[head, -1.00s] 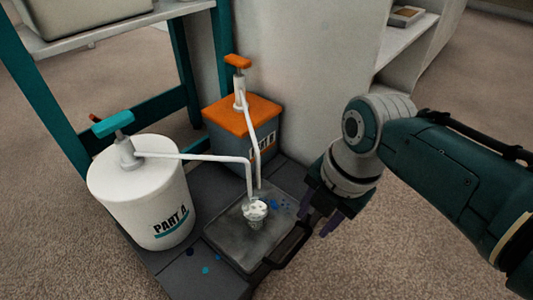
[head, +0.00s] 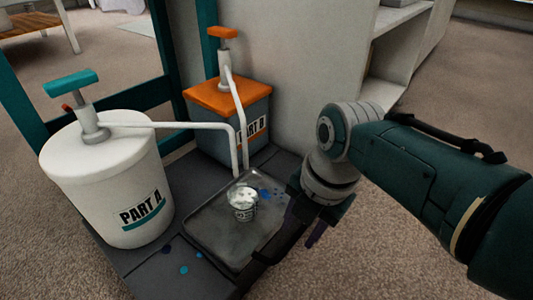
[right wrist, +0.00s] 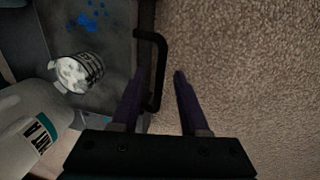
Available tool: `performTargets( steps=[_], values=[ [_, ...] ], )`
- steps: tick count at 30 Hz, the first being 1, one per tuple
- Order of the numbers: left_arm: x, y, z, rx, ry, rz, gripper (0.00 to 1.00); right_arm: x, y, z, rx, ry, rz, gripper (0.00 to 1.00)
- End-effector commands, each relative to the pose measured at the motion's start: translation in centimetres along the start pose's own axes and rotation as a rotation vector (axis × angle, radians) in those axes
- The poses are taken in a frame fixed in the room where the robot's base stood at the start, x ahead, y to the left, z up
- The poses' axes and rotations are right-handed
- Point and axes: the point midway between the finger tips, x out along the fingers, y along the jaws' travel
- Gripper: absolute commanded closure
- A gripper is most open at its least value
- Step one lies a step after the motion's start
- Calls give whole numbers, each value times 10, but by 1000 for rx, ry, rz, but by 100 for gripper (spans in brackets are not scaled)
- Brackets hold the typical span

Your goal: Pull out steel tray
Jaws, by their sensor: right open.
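The steel tray (head: 215,236) lies on a dark platform under the two pump spouts, with a small cup (head: 243,203) of white contents standing on it. In the right wrist view the tray (right wrist: 112,50) is at the left, with its black handle (right wrist: 160,62) sticking out over the carpet side. In the head view the handle (head: 277,252) is partly hidden by my gripper. My right gripper (head: 300,228) is open at the tray's right edge. In the wrist view its purple fingers (right wrist: 160,78) are spread, with the handle's bar between or just above the tips; contact cannot be told. My left gripper is not in view.
A white PART A drum (head: 105,190) with a teal pump stands left of the tray. A grey PART B box (head: 232,135) with an orange lid and pump stands behind it. Blue spots mark tray and platform. Open carpet (head: 400,250) lies to the right.

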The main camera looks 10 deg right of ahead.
Motion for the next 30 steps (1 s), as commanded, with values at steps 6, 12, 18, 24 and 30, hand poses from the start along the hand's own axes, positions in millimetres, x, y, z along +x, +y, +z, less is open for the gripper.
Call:
performTargets(
  steps=[6, 12, 18, 24, 30],
  values=[
    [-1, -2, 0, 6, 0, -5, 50, -1, 0, 0, 0, 0, 0, 60],
    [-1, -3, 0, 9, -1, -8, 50, -1, 0, 0, 0, 0, 0, 82],
    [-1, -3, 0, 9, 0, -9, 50, -1, 0, 0, 0, 0, 0, 100],
    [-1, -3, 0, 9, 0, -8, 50, -1, 0, 0, 0, 0, 0, 100],
    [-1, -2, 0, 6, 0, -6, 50, -1, 0, 0, 0, 0, 0, 100]
  ],
)
